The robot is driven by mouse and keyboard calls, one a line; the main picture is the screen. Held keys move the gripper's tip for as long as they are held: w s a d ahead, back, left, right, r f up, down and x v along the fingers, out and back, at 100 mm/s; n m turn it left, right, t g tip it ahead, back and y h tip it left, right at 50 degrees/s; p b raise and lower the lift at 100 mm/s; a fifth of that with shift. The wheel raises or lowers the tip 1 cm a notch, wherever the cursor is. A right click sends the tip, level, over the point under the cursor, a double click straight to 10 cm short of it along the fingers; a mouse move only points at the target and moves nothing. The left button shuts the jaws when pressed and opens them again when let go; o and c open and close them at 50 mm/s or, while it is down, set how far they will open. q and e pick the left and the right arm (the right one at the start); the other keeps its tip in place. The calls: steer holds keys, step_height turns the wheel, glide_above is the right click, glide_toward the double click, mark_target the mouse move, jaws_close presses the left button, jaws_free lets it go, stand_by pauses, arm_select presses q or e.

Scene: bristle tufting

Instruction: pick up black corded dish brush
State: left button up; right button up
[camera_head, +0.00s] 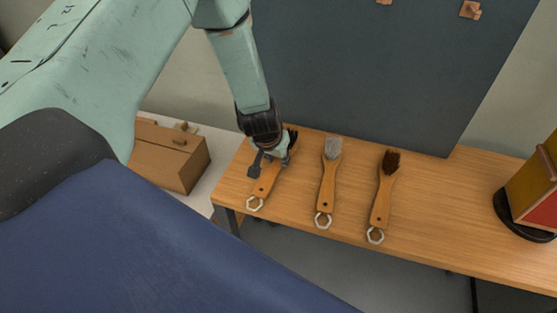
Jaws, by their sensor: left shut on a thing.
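The black corded dish brush (266,183) lies on the wooden table at the left of a row of three brushes. It has a wooden handle with a pale ring at the near end, and its black bristles show just right of the gripper. My left gripper (269,166) comes down from above and is shut on this brush near its head. The fingers hide part of the handle, and I cannot tell whether the brush is off the table. My right gripper is not in view.
A grey-bristled brush (327,183) and a brown-bristled brush (382,195) lie to the right on the wooden table (440,225). A cardboard box (165,155) stands at the left. A yellow and red object (538,190) on a dark round base stands at the right. A dark panel (390,75) rises behind.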

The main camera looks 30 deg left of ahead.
arm_select(q)
steer(key=shift+a, duration=0.1)
jaws_close()
step_height(320, 180, up, 28)
steer(key=p, duration=1.7)
